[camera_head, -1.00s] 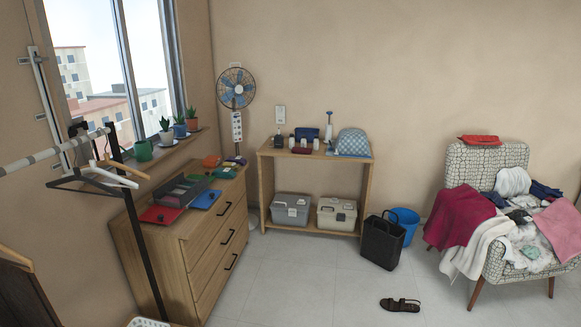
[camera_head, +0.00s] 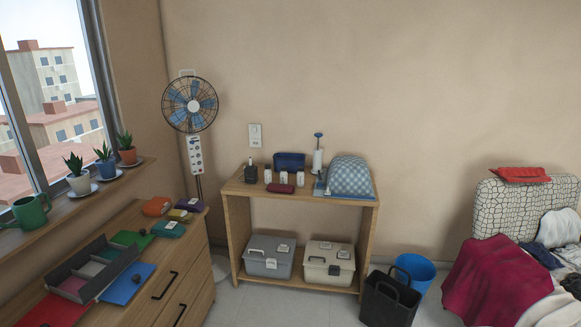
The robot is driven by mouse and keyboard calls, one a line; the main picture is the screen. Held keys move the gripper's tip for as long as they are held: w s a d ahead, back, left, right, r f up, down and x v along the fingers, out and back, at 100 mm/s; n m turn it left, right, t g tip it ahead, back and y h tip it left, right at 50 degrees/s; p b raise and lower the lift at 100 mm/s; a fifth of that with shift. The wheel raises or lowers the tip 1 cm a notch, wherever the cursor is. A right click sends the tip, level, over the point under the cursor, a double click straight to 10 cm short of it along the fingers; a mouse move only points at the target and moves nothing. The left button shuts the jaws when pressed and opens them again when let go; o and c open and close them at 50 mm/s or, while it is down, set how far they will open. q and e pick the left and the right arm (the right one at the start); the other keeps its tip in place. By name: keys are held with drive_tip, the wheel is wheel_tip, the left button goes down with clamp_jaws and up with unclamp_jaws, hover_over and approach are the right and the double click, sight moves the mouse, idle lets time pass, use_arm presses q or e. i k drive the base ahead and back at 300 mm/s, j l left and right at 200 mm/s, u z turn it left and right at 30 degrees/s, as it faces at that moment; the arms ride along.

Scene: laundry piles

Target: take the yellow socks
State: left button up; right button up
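I cannot make out yellow socks for certain in the head view. Several small colored bundles lie on the far end of the wooden dresser top: an orange one (camera_head: 156,206), a teal one (camera_head: 168,229) and a purple one (camera_head: 189,204). They are too small to tell whether any is a pair of socks. A mixed pile of clothes (camera_head: 495,280) lies on the patterned armchair (camera_head: 510,208) at the right, partly cut off by the frame. Neither of my grippers shows.
The dresser (camera_head: 205,275) stands at the left, with a divided tray (camera_head: 62,299) on it. A wooden shelf (camera_head: 228,225) holds two toolboxes below. A black bag (camera_head: 388,302) and blue bucket (camera_head: 428,270) stand to its right. A fan (camera_head: 192,106) stands in the corner.

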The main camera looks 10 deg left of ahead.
sight(174, 215)
drive_tip(key=i+u, duration=0.2)
drive_tip(key=i, duration=0.35)
drive_tip(key=i+l+u, duration=0.1)
drive_tip(key=i+u, duration=0.15)
drive_tip(key=i, duration=0.3)
drive_tip(key=i+l+u, duration=0.2)
drive_tip(key=i, duration=0.35)
drive_tip(key=i+u, duration=0.4)
drive_tip(key=i+l+u, duration=0.1)
drive_tip(key=u, duration=0.3)
drive_tip(key=i+l+u, duration=0.2)
drive_tip(key=i+u, duration=0.2)
drive_tip(key=i+l+u, duration=0.15)
drive_tip(key=u, duration=0.25)
drive_tip(key=i+l+u, duration=0.2)
drive_tip(key=l+u, duration=0.25)
drive_tip(key=i+l+u, duration=0.15)
drive_tip(key=l, duration=0.15)
